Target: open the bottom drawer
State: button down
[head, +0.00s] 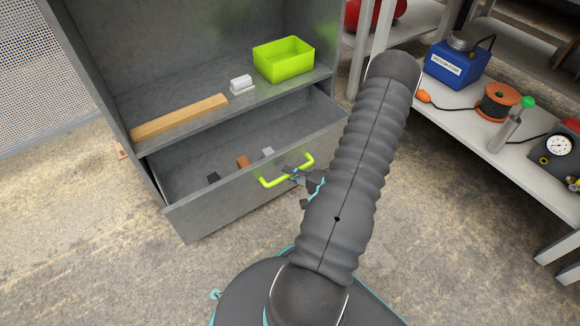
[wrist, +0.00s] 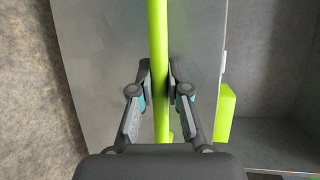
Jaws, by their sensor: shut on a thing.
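The bottom drawer (head: 205,213) of the grey metal cabinet is pulled out, and its inside shows. Its lime-green bar handle (head: 265,183) is on the front panel; it also shows in the wrist view (wrist: 157,40), running upright through the picture. My gripper (head: 297,174) is at the handle's right part, with its fingers shut around the bar; in the wrist view, my gripper (wrist: 159,88) has one finger on each side of it. Part of the drawer's right end is hidden behind my arm.
Small dark, brown and grey blocks (head: 242,162) lie in the drawer. The shelf above holds a wooden bar (head: 180,117), a white item (head: 241,84) and a lime-green bin (head: 284,68). A shelf with a blue vacuum pump (head: 455,68) stands right.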

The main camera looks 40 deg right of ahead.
jog(key=shift+s, duration=0.4)
jog(key=c, duration=1.1)
grip_release()
jog(key=shift+c, duration=0.2)
jog(key=v, duration=1.2)
